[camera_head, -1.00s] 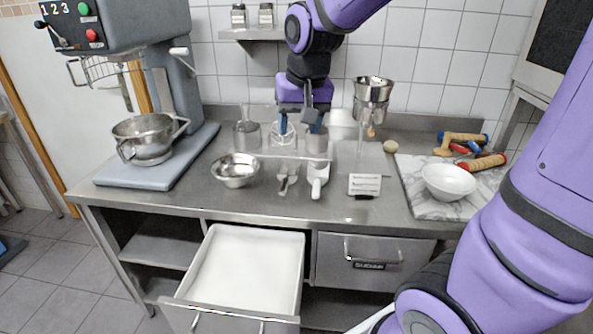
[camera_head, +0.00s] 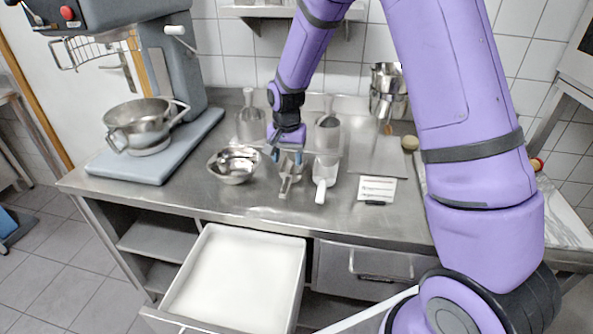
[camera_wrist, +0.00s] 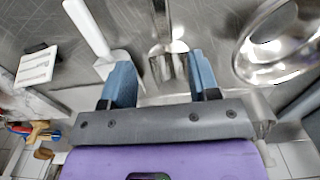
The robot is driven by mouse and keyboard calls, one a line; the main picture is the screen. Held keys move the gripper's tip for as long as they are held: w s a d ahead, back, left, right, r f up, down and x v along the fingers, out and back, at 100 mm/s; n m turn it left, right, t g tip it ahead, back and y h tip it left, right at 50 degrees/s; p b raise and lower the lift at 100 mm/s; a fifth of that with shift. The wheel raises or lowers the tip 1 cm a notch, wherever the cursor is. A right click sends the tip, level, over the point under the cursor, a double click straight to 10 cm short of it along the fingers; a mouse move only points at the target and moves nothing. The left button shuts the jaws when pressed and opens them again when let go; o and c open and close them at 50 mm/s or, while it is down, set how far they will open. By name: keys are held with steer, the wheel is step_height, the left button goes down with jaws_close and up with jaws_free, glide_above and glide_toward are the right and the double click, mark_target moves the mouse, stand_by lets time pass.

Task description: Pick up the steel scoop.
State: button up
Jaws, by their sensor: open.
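The steel scoop (camera_head: 286,184) lies on the steel counter, its handle pointing toward the front edge. My gripper (camera_head: 287,156) is open, low over the scoop's back end. In the wrist view the steel scoop (camera_wrist: 157,25) lies between the two blue fingers of my gripper (camera_wrist: 160,72), with its handle pointing away from the gripper. The fingers partly hide the scoop in the head view. I cannot tell whether they touch it. A white scoop (camera_head: 323,178) lies just right of it, also seen in the wrist view (camera_wrist: 91,30).
A steel bowl (camera_head: 235,166) stands close on the left, and a small sign (camera_head: 377,189) on the right. Steel containers (camera_head: 250,124) with scoops stand behind. A mixer (camera_head: 160,80) is at the left. A white-lined drawer (camera_head: 300,270) is open below the counter's front edge.

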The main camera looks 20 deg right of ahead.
mark_target(286, 182)
step_height(286, 182, down, 5)
steer(key=shift+f, duration=0.15)
steer(key=shift+a+f, duration=0.15)
steer(key=shift+f, duration=1.2)
steer(key=shift+a+f, duration=0.1)
steer(key=shift+f, duration=1.2)
jaws_close()
